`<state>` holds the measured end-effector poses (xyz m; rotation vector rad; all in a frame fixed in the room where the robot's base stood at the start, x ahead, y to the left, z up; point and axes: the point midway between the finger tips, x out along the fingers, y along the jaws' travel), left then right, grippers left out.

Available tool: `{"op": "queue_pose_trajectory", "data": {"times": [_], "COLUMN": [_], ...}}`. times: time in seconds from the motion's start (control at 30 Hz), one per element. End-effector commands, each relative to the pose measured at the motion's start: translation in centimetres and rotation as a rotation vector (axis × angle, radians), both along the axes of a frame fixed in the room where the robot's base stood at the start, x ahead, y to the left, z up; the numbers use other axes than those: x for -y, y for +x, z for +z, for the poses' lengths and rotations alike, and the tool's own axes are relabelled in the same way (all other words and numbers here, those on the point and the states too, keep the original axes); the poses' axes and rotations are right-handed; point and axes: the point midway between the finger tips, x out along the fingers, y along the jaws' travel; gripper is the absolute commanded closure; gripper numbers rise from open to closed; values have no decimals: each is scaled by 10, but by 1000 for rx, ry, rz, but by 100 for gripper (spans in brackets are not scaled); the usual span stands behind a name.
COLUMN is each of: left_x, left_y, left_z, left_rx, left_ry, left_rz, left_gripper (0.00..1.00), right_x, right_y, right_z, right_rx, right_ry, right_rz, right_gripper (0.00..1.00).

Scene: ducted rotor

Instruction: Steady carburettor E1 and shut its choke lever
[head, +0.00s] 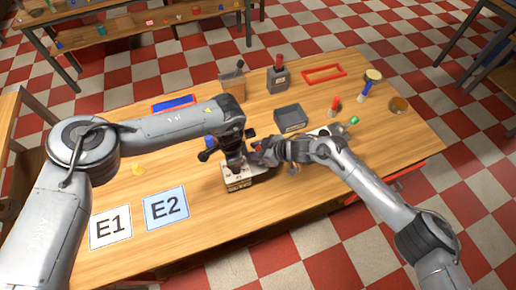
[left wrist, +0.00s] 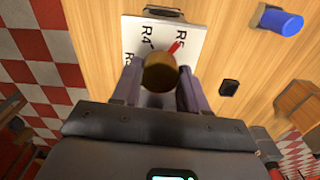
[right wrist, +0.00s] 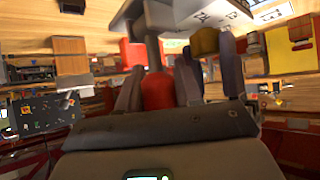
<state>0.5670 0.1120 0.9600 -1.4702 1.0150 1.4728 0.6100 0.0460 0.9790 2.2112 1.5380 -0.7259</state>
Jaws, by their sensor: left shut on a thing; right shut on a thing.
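My left gripper (head: 237,166) points down over a low box with a white top (head: 238,184). In the left wrist view its fingers are shut on a round brass-coloured part (left wrist: 160,72), likely carburettor E1, though no E1 mark shows on it. A small red lever (left wrist: 175,47) shows just beyond it, above a white plate marked R4 and R5 (left wrist: 140,35). My right gripper (head: 262,149) comes in from the right, close to the left one. In the right wrist view it is shut on a red grip (right wrist: 158,92) on a grey shaft. The brass part (right wrist: 205,42) shows beside it.
Cards E1 (head: 110,227) and E2 (head: 166,208) lie at the table's left. A grey tray (head: 290,119), a red frame (head: 323,73), a blue panel (head: 173,103) and a red-topped dark block (head: 278,79) stand farther back. Bare wood lies around the cards.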

Motion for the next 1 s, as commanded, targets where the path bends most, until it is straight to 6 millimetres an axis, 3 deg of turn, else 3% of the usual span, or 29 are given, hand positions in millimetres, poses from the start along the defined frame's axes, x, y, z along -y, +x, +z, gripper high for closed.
{"op": "queue_pose_trajectory", "data": {"times": [0.77, 0.8, 0.9, 1.0], "left_x": [1, 1, 1, 1], "left_y": [1, 1, 1, 1], "left_z": [1, 1, 1, 1], "left_rx": [2, 2, 2, 2], "left_ry": [-2, -2, -2, -2], "left_rz": [-1, -1, -1, 0], "left_gripper": [99, 99, 99, 99], "right_x": [-6, -6, -6, -5], "right_y": [-4, -4, -3, -3], "right_z": [-2, -2, -2, -2], "right_rx": [45, 45, 45, 45], "right_ry": [-101, -101, -100, -100], "right_rz": [3, 3, 2, 2], "right_gripper": [100, 61, 45, 44]}}
